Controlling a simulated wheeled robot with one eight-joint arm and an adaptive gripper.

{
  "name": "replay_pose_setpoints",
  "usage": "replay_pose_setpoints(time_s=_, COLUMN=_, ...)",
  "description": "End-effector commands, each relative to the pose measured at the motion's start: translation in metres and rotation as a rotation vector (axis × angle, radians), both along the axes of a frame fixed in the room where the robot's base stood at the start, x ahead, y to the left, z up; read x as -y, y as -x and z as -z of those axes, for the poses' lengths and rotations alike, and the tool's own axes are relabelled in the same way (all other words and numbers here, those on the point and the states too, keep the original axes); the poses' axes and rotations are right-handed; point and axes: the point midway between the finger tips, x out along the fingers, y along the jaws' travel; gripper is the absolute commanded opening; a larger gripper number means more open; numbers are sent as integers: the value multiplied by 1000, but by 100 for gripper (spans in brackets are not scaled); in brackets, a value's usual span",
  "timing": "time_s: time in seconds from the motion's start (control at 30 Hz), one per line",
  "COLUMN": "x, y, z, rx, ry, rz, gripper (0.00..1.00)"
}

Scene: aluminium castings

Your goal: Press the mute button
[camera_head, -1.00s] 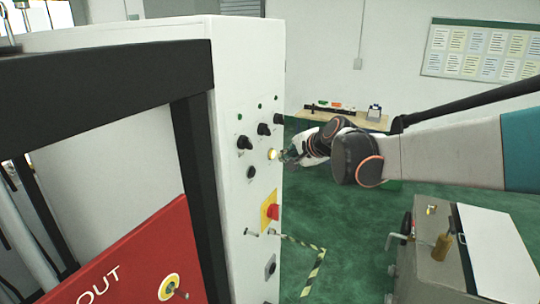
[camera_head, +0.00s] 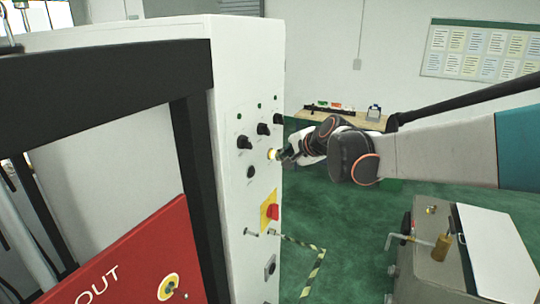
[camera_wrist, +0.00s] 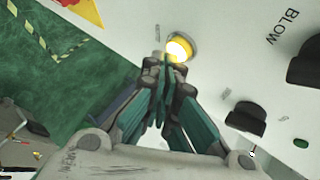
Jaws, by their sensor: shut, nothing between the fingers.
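A round, lit yellow button (camera_wrist: 179,48) with a pale ring sits on the white control panel (camera_head: 240,100); its label is too small to read, so I cannot tell if it is the mute button. It also shows in the head view (camera_head: 271,154), partly covered by my gripper. My gripper (camera_wrist: 168,62) is shut and empty, its fingertips right at the button's lower edge in the wrist view. In the head view my gripper (camera_head: 279,155) reaches the panel from the right. I cannot tell whether the tips touch the button.
Black knobs (camera_head: 244,142) and a red switch on a yellow plate (camera_head: 271,212) are on the same panel. A black knob (camera_wrist: 246,117) is close to my fingers. A grey machine (camera_head: 440,250) stands at lower right. Green floor (camera_head: 370,225) lies between.

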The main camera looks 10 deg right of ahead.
Motion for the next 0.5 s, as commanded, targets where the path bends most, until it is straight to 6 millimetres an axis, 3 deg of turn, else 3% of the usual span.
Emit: replay_pose_setpoints(time_s=0.5, x=-4, y=-3, z=0, rx=0, ry=0, rz=0, gripper=0)
